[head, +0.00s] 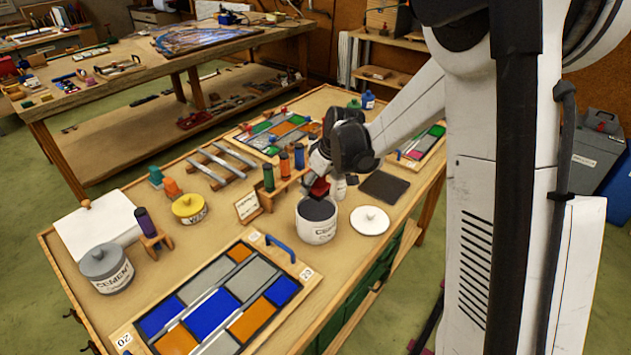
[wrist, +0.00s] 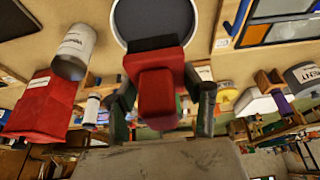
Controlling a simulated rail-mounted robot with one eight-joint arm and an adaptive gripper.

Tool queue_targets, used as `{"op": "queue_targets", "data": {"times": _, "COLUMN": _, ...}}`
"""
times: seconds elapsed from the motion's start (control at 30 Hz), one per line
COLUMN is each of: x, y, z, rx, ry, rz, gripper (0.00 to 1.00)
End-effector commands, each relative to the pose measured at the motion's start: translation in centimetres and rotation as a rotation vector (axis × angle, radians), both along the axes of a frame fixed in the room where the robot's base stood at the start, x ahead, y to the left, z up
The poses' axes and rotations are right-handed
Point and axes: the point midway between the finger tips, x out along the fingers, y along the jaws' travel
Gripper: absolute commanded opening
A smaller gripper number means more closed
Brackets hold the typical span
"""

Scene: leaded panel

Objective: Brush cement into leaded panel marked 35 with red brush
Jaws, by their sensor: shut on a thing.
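My gripper (head: 322,180) is shut on the red brush (head: 320,188), just above and behind the open cement pot (head: 316,230). In the wrist view the brush (wrist: 157,92) sits between my fingers (wrist: 165,105), with the pot's dark round opening (wrist: 152,15) beyond it. Grey cement fills the pot. A panel in front (head: 225,300) has blue, orange and grey panes and is marked 20. A second panel (head: 270,135) lies at the back and a third (head: 422,145) at the right, partly behind my arm. I cannot read a 35 on either.
A white lid (head: 370,220) and dark mat (head: 384,187) lie right of the pot. A rack (head: 270,192) of coloured brushes stands close on its left. A closed cement pot (head: 105,270), yellow wax tin (head: 188,209) and metal bars (head: 220,165) are further left.

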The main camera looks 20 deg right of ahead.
Motion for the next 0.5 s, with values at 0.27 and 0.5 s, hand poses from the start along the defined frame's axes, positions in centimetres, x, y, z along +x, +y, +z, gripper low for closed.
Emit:
{"op": "queue_targets", "data": {"times": 0.27, "x": 0.0, "y": 0.0, "z": -1.6, "rx": 0.0, "ry": 0.0, "rz": 0.0, "gripper": 0.22}}
{"op": "queue_targets", "data": {"times": 0.5, "x": 0.0, "y": 0.0, "z": -3.2, "rx": 0.0, "ry": 0.0, "rz": 0.0, "gripper": 0.22}}
